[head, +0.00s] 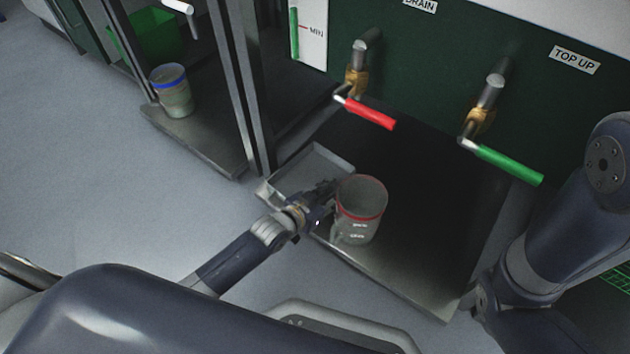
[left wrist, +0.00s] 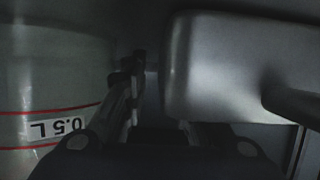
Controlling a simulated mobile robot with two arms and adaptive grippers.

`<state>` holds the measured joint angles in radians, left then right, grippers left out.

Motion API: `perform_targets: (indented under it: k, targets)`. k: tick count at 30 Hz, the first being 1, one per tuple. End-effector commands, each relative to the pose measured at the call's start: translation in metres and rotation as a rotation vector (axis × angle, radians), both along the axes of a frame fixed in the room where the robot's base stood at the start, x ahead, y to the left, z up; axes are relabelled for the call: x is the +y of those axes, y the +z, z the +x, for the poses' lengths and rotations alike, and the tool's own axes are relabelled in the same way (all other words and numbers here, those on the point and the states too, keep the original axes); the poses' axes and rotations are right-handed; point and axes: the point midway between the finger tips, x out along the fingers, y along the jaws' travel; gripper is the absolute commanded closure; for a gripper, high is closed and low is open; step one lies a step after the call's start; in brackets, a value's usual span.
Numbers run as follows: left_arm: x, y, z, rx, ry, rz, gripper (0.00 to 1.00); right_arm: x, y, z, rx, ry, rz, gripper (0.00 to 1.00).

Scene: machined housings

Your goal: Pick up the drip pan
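The drip pan (head: 318,160) is a shallow grey metal tray on the dark platform below the drain tap. In the left wrist view its smooth grey metal (left wrist: 225,65) fills the right side. My left gripper (head: 325,190) is at the pan's near right edge, between the pan and a red-rimmed beaker. In the left wrist view the gripper (left wrist: 160,100) has its fingers apart, one left of the metal. The other finger's tip is hidden behind the metal, so contact cannot be told. My right arm shows at the right; its gripper is not visible.
Red (head: 369,114) and green (head: 508,165) tap levers project above. A blue-rimmed beaker (head: 174,92) stands beyond the metal posts.

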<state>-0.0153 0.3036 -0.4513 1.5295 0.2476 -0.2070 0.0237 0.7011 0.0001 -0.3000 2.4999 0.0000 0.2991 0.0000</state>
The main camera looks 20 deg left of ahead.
Motion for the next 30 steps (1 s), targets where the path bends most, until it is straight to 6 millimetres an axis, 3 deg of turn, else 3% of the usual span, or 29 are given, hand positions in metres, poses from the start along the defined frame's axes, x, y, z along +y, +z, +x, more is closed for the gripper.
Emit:
perform_targets:
  k: [7, 10, 11, 23, 30]
  targets:
    - [0.000, 0.000, 0.000, 0.001, 0.000, 0.000, 0.76, 0.000, -0.001, 0.000, -0.001, 0.000, 0.000, 1.00]
    - [0.000, 0.000, 0.000, 0.001, 0.000, 0.000, 0.99, 0.000, -0.001, -0.001, -0.002, 0.000, 0.000, 1.00]
    - [0.000, 0.000, 0.000, 0.001, 0.000, 0.000, 1.00, 0.000, -0.001, -0.001, -0.002, 0.000, 0.000, 1.00]
    - [0.000, 0.001, 0.001, -0.002, 0.000, 0.000, 1.00, 0.000, 0.000, -0.001, -0.002, 0.000, 0.000, 1.00]
    - [0.000, 0.010, 0.001, -0.002, 0.001, 0.000, 1.00, 0.000, 0.010, -0.001, -0.001, 0.000, -0.001, 1.00]
